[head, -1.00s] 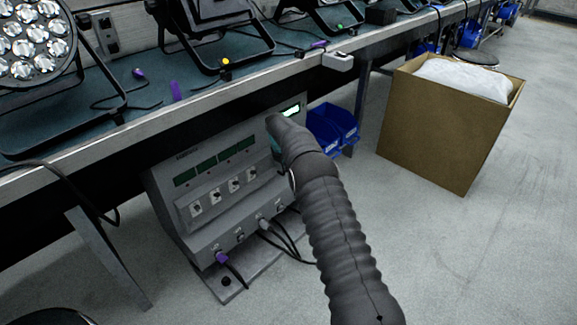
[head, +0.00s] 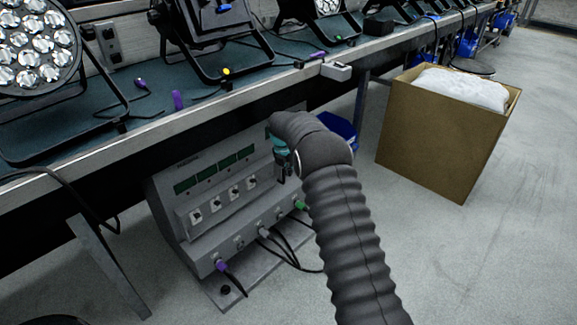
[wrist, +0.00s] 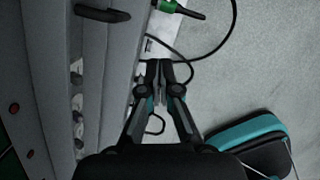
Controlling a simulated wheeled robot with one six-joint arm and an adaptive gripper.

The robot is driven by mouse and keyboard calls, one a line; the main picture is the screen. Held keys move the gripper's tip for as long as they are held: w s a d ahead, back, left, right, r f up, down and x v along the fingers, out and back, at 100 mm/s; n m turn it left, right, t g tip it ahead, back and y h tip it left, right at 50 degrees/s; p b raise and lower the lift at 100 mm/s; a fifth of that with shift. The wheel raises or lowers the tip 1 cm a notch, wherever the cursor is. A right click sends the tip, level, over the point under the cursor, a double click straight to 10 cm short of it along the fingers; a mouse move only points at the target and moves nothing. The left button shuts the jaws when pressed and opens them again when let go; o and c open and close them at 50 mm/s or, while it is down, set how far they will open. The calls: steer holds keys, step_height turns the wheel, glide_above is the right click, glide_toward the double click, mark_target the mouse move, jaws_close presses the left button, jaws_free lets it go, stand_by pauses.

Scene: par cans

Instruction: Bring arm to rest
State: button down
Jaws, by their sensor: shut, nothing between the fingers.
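My arm in its dark ribbed sleeve reaches up from the bottom of the head view. My gripper (wrist: 165,70) shows in the wrist view with its two fingers together and nothing between them. In the head view the gripper is mostly hidden behind my arm's end, in front of the grey test unit (head: 210,195). In the wrist view the grey test unit (wrist: 105,60) lies to the left of the fingers. A green plug (wrist: 167,6) with a black cable is beyond the fingertips; I cannot tell the gap.
A workbench (head: 150,135) with par cans (head: 35,50) runs along the left and back. A cardboard box (head: 440,140) with a white bag stands at the right. A blue bin (head: 338,126) is behind my arm. The floor at the lower right is clear.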

steer(key=s+d+m+g, duration=0.1)
steer(key=s+m+g, duration=0.1)
steer(key=s+m, duration=1.05)
steer(key=s+d+r+m+t, duration=0.1)
steer(key=s+d+r+m, duration=0.2)
steer(key=s+r+m, duration=0.3)
steer(key=s+d+r+m+t+y, duration=0.1)
steer(key=s+r+m, duration=0.4)
steer(key=s+r, duration=0.6)
steer(key=s+d+r+m+t, duration=0.3)
steer(key=s+d+r+m, duration=0.3)
steer(key=s, duration=1.7)
steer(key=shift+s+r+m, duration=0.3)
steer(key=shift+r+m, duration=0.05)
steer(key=shift+r, duration=1.45)
steer(key=shift+a, duration=0.1)
